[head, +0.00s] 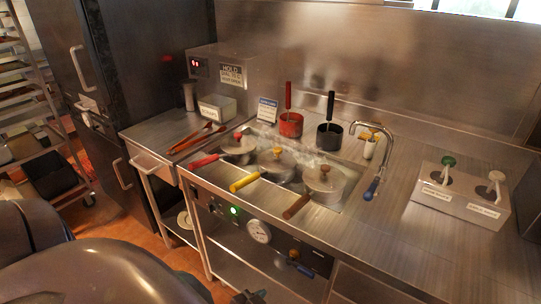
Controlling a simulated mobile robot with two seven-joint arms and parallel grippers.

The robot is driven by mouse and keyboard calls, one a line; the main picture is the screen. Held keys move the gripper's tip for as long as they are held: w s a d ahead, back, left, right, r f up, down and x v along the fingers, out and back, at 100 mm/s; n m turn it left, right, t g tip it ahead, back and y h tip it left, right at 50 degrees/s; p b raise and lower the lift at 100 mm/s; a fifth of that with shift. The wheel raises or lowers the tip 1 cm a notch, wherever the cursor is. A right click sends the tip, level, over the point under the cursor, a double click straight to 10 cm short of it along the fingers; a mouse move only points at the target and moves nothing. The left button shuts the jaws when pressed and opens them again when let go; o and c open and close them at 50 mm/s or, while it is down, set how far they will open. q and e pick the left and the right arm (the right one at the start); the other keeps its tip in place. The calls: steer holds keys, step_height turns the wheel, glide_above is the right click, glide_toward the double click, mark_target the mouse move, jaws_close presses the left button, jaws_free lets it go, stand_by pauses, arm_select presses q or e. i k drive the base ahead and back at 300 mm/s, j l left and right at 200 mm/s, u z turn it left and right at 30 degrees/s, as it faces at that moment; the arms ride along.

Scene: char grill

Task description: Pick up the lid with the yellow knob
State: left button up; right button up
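The lid with the yellow knob (278,162) sits on the middle pan in the sunken well of the steel counter. The yellow knob (277,151) stands up at its top. That pan's yellow handle (244,181) points to the front left. A lidded pan with a red handle (206,160) is on its left. A lidded pan with a brown handle (296,207) is on its right, its lid (325,183) close to the middle one. Thin steam hangs over the pans. Neither gripper can be made out; my dark arm parts fill the lower left.
A red pot (290,125) and a black pot (329,137) stand behind the pans. A curved tap (385,140) with a blue handle is to the right. A pump dispenser box (460,205) stands further right. Red tongs (192,138) lie at left. The right counter front is clear.

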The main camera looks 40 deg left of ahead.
mark_target(276, 160)
steer(key=j, duration=0.6)
steer(key=k+j, duration=0.1)
steer(key=j, duration=1.05)
steer(key=k+z, duration=0.05)
